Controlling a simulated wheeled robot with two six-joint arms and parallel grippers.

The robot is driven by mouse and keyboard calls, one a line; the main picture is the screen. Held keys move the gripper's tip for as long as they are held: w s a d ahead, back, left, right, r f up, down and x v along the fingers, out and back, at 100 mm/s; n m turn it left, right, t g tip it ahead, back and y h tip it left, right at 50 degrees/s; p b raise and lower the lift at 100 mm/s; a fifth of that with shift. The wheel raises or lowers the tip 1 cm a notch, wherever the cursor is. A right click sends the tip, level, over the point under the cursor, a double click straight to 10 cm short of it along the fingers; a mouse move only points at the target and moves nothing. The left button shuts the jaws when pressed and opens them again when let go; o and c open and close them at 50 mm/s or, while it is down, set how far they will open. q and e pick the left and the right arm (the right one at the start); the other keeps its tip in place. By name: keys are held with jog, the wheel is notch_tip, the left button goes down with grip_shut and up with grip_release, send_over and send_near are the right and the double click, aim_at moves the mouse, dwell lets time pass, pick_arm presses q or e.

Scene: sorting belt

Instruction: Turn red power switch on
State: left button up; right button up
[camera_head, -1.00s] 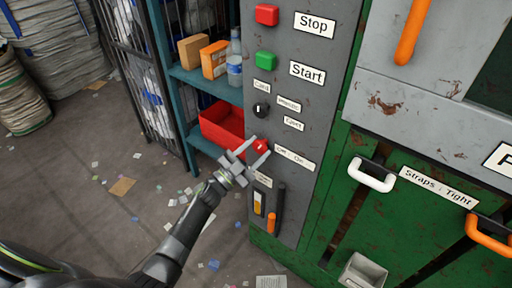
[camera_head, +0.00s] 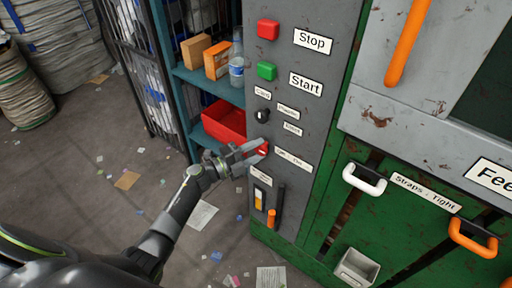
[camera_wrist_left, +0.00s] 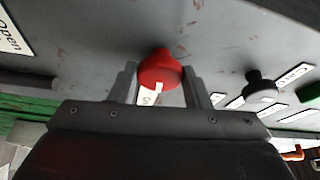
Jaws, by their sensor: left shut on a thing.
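The red power switch (camera_head: 263,148) is a round red knob on the grey control panel (camera_head: 318,85), beside a small label reading off and on. In the left wrist view the red knob (camera_wrist_left: 160,70) sits between the two fingers, with a white mark on its face. My left gripper (camera_head: 256,149) is at the panel with its fingers around the knob, shut on it. The left gripper's fingers also show in the wrist view (camera_wrist_left: 160,85). The fingers partly hide the knob in the head view. My right gripper is not in view.
A black selector knob (camera_head: 262,116) is above the switch, with green Start (camera_head: 267,70) and red Stop (camera_head: 268,29) buttons higher up. An orange-handled lever (camera_head: 271,218) is below. A shelf with a red bin (camera_head: 225,121) stands left. Scraps litter the floor.

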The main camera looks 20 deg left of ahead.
pick_arm(q)
jog(key=shift+m+g+p, duration=0.3)
jog(key=shift+m+p, duration=0.1)
jog(key=shift+m, duration=0.4)
jog(key=o, duration=0.9)
jog(key=shift+o, duration=0.2)
jog(key=b+v, duration=0.2)
jog(key=v, duration=1.5)
jog(key=shift+s, duration=0.25)
jog(key=shift+a+r, duration=0.1)
jog(key=shift+r, duration=0.05)
